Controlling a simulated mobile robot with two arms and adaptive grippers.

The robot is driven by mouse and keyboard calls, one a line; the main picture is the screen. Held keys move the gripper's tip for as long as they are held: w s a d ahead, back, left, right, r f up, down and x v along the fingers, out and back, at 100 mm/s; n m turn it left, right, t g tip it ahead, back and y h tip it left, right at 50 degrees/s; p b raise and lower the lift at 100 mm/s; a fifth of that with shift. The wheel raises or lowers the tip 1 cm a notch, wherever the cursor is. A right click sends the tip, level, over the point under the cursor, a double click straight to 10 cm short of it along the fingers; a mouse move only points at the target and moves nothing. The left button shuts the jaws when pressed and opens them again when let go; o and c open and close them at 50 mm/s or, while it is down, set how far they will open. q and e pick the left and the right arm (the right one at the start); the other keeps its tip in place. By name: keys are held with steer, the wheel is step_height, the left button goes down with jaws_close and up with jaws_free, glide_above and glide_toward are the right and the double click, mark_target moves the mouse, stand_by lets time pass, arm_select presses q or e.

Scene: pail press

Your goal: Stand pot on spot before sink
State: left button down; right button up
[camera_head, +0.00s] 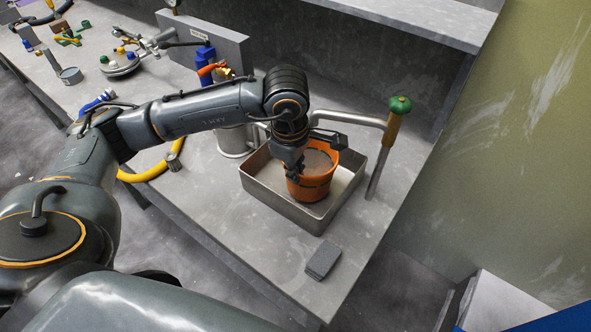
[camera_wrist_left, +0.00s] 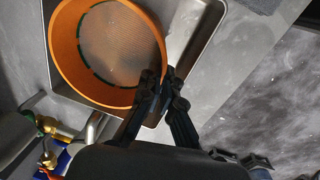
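The pot is an orange pail (camera_head: 313,180) with a dark green band, in the shallow metal sink (camera_head: 258,195). In the left wrist view the pot (camera_wrist_left: 64,62) shows from above, with a grey-brown bottom; whether it touches the sink floor cannot be told. My left gripper (camera_head: 295,172) is at the pot's near-left rim. In the left wrist view its fingers (camera_wrist_left: 160,80) are close together on either side of the rim and look shut on it. A dark grey flat pad (camera_head: 323,260) lies on the counter in front of the sink. My right gripper is not in view.
A faucet with a green knob (camera_head: 400,104) stands right of the sink, its spout reaching over it. The counter around the pad is clear.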

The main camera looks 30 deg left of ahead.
arm_select(q)
steer(key=shift+r+p, duration=0.55)
steer(key=shift+r, duration=1.2)
steer(key=shift+b, duration=0.45)
